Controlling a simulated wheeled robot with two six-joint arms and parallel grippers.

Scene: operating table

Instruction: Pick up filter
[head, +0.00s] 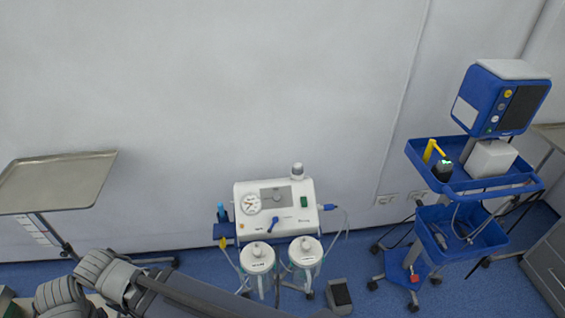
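A white suction machine (275,206) with a round gauge and a blue knob stands at the lower middle, against the wall. A small white cylinder with a grey top (297,171) sits on its upper right edge; it may be the filter, but it is too small to tell. Two clear jars with white lids, a left jar (259,279) and a right jar (306,274), hang at the machine's front with tubes. A small blue piece (221,213) stands at its left side. Neither of my grippers is in view.
A steel tray table (58,182) stands at the left. A blue cart (470,185) with a monitor (503,98) stands at the right. Grey padded parts (108,277) fill the lower left foreground. A foot pedal (340,295) lies on the blue floor. Floor between pedal and cart is clear.

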